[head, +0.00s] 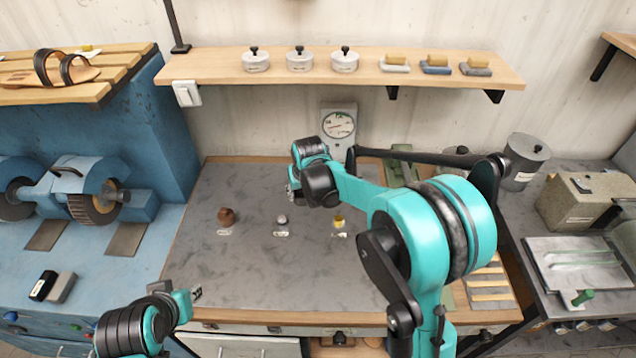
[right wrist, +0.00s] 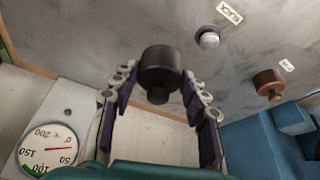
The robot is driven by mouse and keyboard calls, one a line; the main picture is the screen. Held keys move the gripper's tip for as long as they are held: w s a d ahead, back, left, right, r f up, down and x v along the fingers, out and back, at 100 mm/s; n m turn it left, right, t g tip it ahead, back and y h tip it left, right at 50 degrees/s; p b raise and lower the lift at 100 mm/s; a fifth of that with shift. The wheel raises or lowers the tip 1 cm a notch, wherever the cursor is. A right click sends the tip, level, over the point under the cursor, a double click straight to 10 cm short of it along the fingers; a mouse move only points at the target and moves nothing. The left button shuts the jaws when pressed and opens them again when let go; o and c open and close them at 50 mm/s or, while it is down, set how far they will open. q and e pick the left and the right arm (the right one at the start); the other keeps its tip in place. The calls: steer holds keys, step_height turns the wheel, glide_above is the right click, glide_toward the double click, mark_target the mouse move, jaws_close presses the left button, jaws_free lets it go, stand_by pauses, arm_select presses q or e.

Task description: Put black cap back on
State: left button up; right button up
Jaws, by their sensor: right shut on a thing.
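The black cap (right wrist: 158,64), a dark cylinder with a small knob, sits between the fingertips of my right gripper (right wrist: 157,82) in the right wrist view. The gripper is shut on it, above the grey tabletop. In the head view my right gripper (head: 293,192) is above the back middle of the table, and the cap is hard to make out. A small pale grey round piece (head: 282,220) stands bare by a label; it also shows in the right wrist view (right wrist: 208,39), where the label seems to read BLACK. My left gripper (head: 193,295) is low at the front left; its jaws are unclear.
A brown-capped piece (head: 227,216) stands left of the pale one, a yellow-topped one (head: 339,221) right of it. A dial gauge (head: 338,125) stands at the back. A shelf (head: 225,70) holds pots and blocks. The table's left and front are clear.

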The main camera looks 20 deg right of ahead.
mark_target(281, 217)
steer(key=a+n, duration=0.1)
steer(key=a, duration=0.1)
steer(key=s+a+n, duration=0.1)
steer(key=a, duration=0.1)
steer(key=a+n+y, duration=0.1)
steer(key=a, duration=0.1)
steer(key=shift+s+a+r, duration=0.2)
steer(key=shift+a+r, duration=0.05)
steer(key=shift+a, duration=0.15)
steer(key=shift+f+b, duration=2.7)
steer(key=shift+f, duration=0.95)
steer(key=o, duration=1.2)
steer(key=shift+c, duration=0.2)
steer(key=v, duration=1.2)
steer(key=shift+d, duration=0.2)
steer(key=s+d+m+t, duration=0.1)
steer(key=s+d, duration=0.2)
steer(key=s, duration=0.4)
steer(key=s+d+f+m+t, duration=0.1)
steer(key=s+d, duration=0.2)
steer(key=s, duration=0.4)
steer(key=s+d+f+m+h, duration=0.1)
steer(key=s+d, duration=0.3)
steer(key=s, duration=0.4)
steer(key=shift+t, duration=0.4)
